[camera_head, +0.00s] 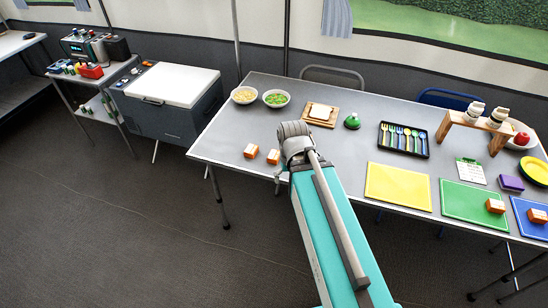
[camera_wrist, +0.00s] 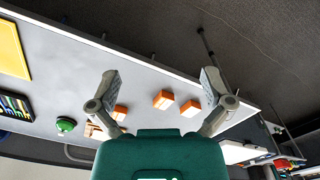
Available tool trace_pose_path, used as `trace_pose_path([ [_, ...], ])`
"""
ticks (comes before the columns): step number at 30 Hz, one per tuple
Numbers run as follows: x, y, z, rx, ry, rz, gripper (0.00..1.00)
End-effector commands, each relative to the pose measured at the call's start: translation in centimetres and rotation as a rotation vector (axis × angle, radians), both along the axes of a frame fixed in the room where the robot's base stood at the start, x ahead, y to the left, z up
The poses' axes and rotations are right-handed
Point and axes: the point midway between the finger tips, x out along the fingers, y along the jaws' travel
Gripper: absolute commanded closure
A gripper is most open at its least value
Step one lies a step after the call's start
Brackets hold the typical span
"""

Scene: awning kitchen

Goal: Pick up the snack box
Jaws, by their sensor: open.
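Several small orange-and-white boxes look like snack boxes. In the head view, one box (camera_head: 250,151) and another box (camera_head: 273,156) stand close together near the table's front edge, left of my arm. In the head view my arm hides the fingertips and possibly the third box.
The grey table (camera_head: 228,132) also carries bowls (camera_head: 244,95), a bread board (camera_head: 319,115), a green bell-shaped item (camera_head: 352,121), a cutlery tray (camera_head: 404,139), and yellow (camera_head: 398,187) and green mats (camera_head: 474,203). A cooler (camera_head: 172,84) stands left.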

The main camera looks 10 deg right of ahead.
Motion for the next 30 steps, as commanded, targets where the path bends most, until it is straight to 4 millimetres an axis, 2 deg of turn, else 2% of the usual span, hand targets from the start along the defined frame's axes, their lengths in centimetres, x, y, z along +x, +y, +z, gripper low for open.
trace_pose_path([
  [9, 0.1, 0.0, 0.0, 0.000, 0.000, -0.005, 0.00],
  [14, 0.9, 0.0, -0.1, 0.000, 0.000, -0.056, 0.00],
  [20, 3.4, 0.1, -0.5, 0.000, 0.000, -0.234, 0.00],
  [30, 9.4, 0.2, -1.2, 0.000, 0.000, -0.706, 0.00],
])
